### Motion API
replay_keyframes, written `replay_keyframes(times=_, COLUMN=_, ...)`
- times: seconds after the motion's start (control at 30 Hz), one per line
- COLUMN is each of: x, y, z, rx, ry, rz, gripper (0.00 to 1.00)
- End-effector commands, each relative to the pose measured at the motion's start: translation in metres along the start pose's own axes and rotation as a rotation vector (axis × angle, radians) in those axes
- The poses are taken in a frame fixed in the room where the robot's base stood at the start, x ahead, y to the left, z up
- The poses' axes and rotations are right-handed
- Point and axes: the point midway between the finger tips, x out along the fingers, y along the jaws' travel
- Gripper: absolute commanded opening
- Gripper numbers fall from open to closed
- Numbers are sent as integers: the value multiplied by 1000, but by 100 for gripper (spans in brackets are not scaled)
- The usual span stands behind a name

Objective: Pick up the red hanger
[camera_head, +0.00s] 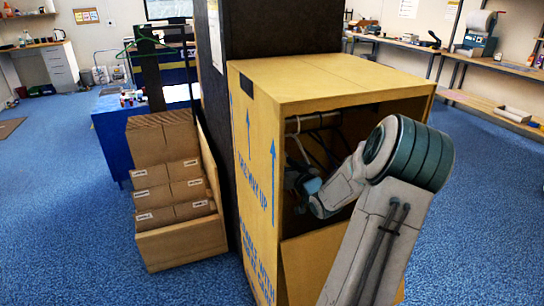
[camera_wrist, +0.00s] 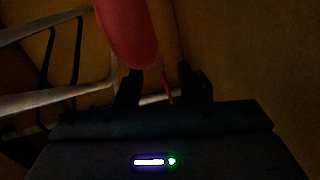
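The red hanger (camera_wrist: 128,32) shows in the wrist view as a broad red shape coming down from the top edge. A thin red part of it runs down between the fingers of my gripper (camera_wrist: 163,88). The fingers stand apart, with dark gaps beside that thin part, so my gripper looks open around it. The view is dark and contact is hard to judge. In the head view my arm reaches into the open front of a tall cardboard carton (camera_head: 258,170). The red hanger cannot be made out there.
A rail (camera_head: 306,121) crosses the top of the carton, with dark hangers (camera_head: 322,145) on it. Pale and dark hanger bars (camera_wrist: 60,98) lie left of my gripper in the wrist view. A rack of small boxes (camera_head: 180,240) stands left of the carton. Blue floor is clear at right.

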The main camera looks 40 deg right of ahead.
Motion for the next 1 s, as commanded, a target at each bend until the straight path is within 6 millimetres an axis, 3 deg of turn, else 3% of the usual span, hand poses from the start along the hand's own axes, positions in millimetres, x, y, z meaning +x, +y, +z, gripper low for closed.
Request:
replay_keyframes(times=0.13, x=18, y=0, z=0, rx=0, ry=0, rz=-1, gripper=35)
replay_keyframes(times=0.4, x=21, y=0, z=0, rx=-1, ry=0, rz=0, gripper=35)
replay_keyframes(times=0.53, x=20, y=0, z=0, rx=-1, ry=0, rz=0, gripper=2)
replay_keyframes(times=0.57, x=20, y=0, z=0, rx=-1, ry=0, rz=0, gripper=0)
replay_keyframes(times=1.0, x=20, y=0, z=-4, rx=-2, ry=1, rz=0, gripper=0)
